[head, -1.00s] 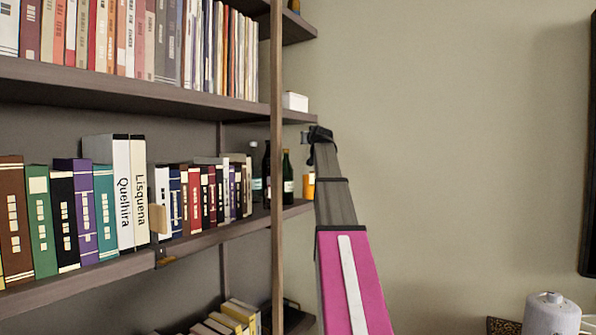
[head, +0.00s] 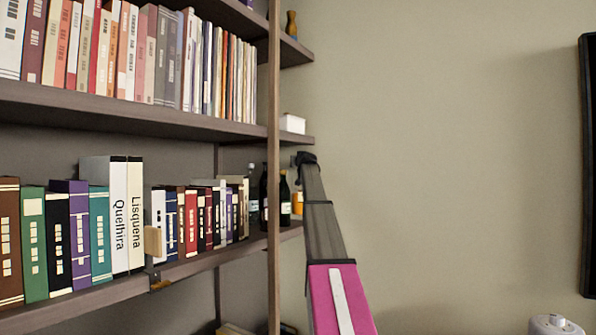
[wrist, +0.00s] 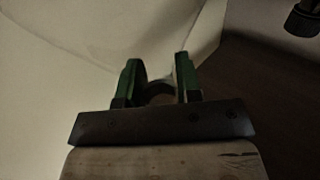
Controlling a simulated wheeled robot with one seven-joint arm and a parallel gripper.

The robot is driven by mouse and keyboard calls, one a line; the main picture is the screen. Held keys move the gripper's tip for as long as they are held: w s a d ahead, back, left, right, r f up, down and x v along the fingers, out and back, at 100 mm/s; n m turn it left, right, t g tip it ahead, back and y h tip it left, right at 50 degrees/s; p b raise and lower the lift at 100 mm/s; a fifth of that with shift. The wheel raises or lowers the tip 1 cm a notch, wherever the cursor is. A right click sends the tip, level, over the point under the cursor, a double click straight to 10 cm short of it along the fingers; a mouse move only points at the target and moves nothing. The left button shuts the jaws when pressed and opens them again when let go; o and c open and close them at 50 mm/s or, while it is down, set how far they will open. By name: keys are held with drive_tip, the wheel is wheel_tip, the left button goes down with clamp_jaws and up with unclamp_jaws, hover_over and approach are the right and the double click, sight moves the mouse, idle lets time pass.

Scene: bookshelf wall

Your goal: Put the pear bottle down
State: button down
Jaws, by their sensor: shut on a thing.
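My gripper (wrist: 156,72) shows in the wrist view, its two green-edged fingers standing on either side of a small rounded thing, taken as the pear bottle (wrist: 158,92). The fingers are shut on it. Only a dim curved part of it shows, so its full shape and tilt cannot be told. In the head view my arm reaches up to the right end of the bookshelf, and my gripper (head: 297,160) is small and dark there, above the middle shelf (head: 235,252) and just below the upper one. The held bottle cannot be made out in that view.
Dark bottles (head: 285,203) and an orange jar (head: 297,204) stand at the middle shelf's right end. A white box (head: 292,123) sits on the shelf above, and a brown vase (head: 291,24) higher up. A wooden post (head: 273,200) and rows of books stand left.

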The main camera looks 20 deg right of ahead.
drive_tip(key=shift+f, duration=1.75)
drive_tip(key=c, duration=0.8)
unclamp_jaws()
drive_tip(key=s+a, duration=0.1)
drive_tip(key=s, duration=1.1)
drive_tip(key=shift+a, duration=0.3)
